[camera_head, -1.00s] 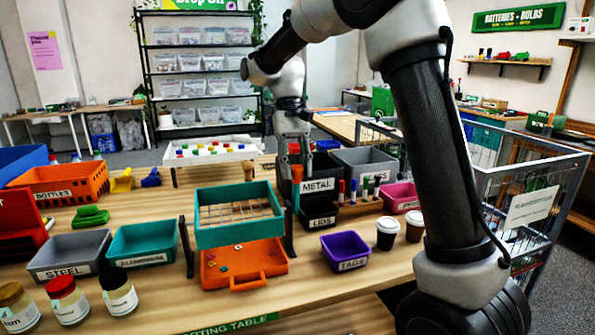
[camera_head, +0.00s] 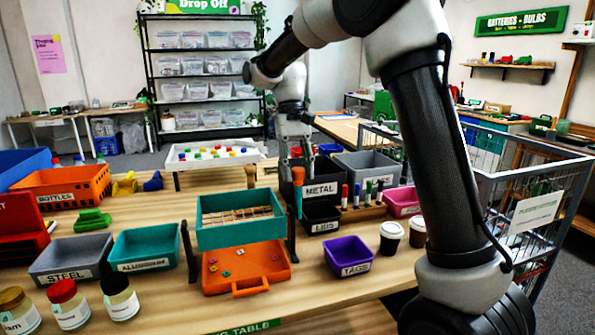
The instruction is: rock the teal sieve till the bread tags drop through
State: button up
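The teal sieve (camera_head: 240,237) hangs between two dark uprights, its wire mesh showing inside and looking close to level. I make out no tags on the mesh, though its front wall hides part of it. An orange tray (camera_head: 218,281) lies under the sieve, with several small coloured bread tags (camera_head: 226,274) in it. The small view leaves contact unclear.
The METAL bin (camera_head: 319,190) and LIDS bin (camera_head: 321,227) are close right of the handle. STEEL (camera_head: 70,279) and aluminium (camera_head: 146,265) bins stand left. A wire cart (camera_head: 540,185) is at the right.

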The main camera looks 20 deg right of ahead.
jog(key=shift+o, duration=0.8)
jog(key=v, duration=1.2)
